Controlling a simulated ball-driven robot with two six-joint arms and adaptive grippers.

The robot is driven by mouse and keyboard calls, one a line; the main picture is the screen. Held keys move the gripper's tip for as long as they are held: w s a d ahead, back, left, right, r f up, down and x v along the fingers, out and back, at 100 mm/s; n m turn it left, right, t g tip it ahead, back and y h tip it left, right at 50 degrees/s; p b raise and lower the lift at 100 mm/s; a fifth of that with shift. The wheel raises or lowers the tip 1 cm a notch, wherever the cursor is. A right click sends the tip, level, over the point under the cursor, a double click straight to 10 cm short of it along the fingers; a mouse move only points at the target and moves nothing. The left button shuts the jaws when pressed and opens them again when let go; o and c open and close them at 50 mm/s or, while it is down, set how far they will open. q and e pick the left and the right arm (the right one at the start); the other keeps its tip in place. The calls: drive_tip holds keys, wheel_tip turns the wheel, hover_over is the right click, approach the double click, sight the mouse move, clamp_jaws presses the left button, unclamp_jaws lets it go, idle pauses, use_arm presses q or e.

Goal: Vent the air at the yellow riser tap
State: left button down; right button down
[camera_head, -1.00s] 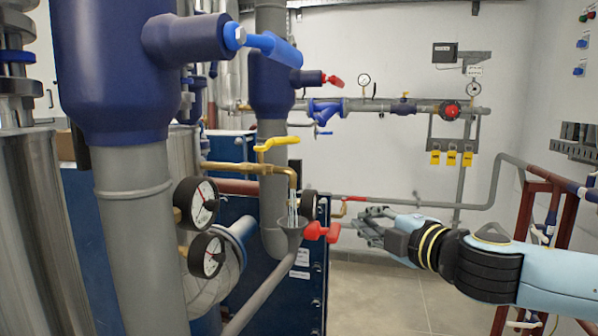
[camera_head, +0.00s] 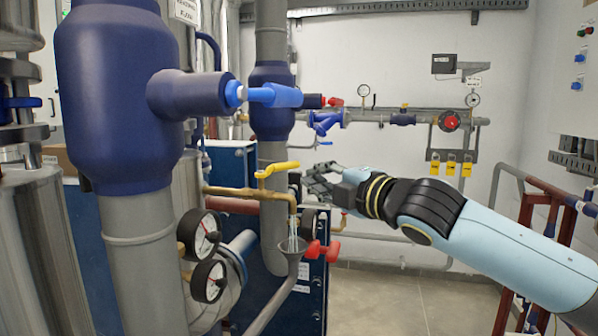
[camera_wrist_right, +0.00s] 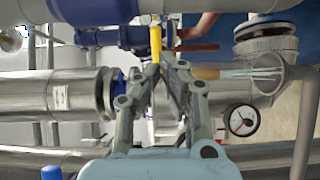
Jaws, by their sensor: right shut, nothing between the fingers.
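The yellow tap handle (camera_head: 278,169) sits on a thin brass pipe (camera_head: 238,192) whose end bends down. A clear stream (camera_head: 292,236) runs from the pipe end into a grey funnel (camera_head: 292,253). My right gripper (camera_head: 314,180) is shut and empty, just right of the handle in the head view. In the right wrist view the yellow handle (camera_wrist_right: 156,43) shows just beyond the fingertips (camera_wrist_right: 163,70) and points across the brass pipe (camera_wrist_right: 206,73). I cannot tell whether the fingers touch it. My left gripper is not in view.
Two round gauges (camera_head: 200,232) and a red-handled valve (camera_head: 322,250) sit below the tap. A large blue-topped pipe (camera_head: 120,95) with a blue-handled valve (camera_head: 270,95) stands at left.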

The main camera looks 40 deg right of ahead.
sight(295, 168)
drive_tip(key=w+p, duration=0.1)
drive_tip(key=w, duration=0.5)
drive_tip(key=shift+a, duration=0.15)
drive_tip(key=shift+w+d+b, duration=0.25)
drive_tip(key=shift+w+b, duration=0.05)
drive_tip(key=shift+w, duration=0.05)
idle(0.5)
drive_tip(key=shift+w+d+b, duration=0.2)
drive_tip(key=shift+w+b, duration=1.1)
drive_tip(key=shift+w, duration=0.6)
drive_tip(key=shift+r, duration=0.15)
